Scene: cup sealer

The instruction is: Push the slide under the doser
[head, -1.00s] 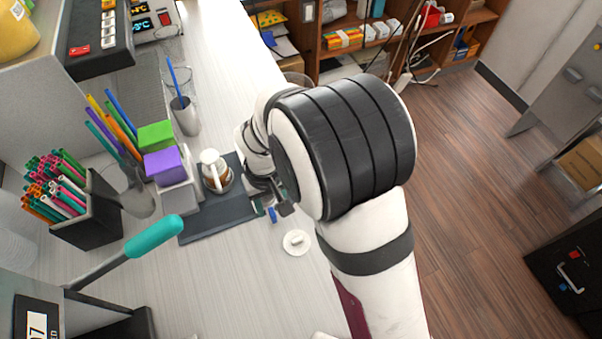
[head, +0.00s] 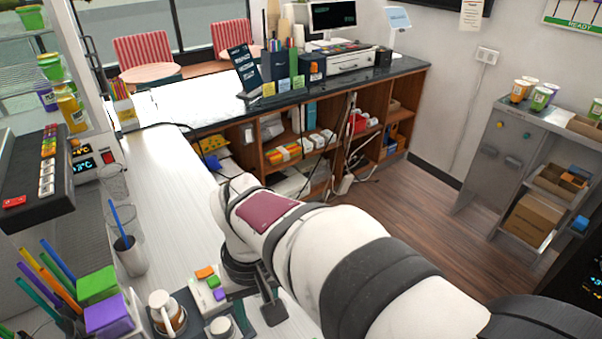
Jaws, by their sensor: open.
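My gripper (head: 268,306) points down over the counter at the bottom middle of the head view. One dark finger shows clearly, and my own wrist hides much of the rest. Just left of it is a small white unit (head: 207,292) with orange, green and purple blocks on top. A round white knob-like part (head: 222,327) sits below that unit. A glass with brown contents and a white top (head: 168,314) stands further left. I cannot make out for certain which part is the slide or the doser. Any contact with the gripper cannot be told.
A green block (head: 97,285) and a purple block (head: 107,316) stand at the lower left beside coloured straws. A grey cup with a blue straw (head: 128,250) and a clear glass (head: 113,182) stand behind. The white counter (head: 165,190) is clear further back.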

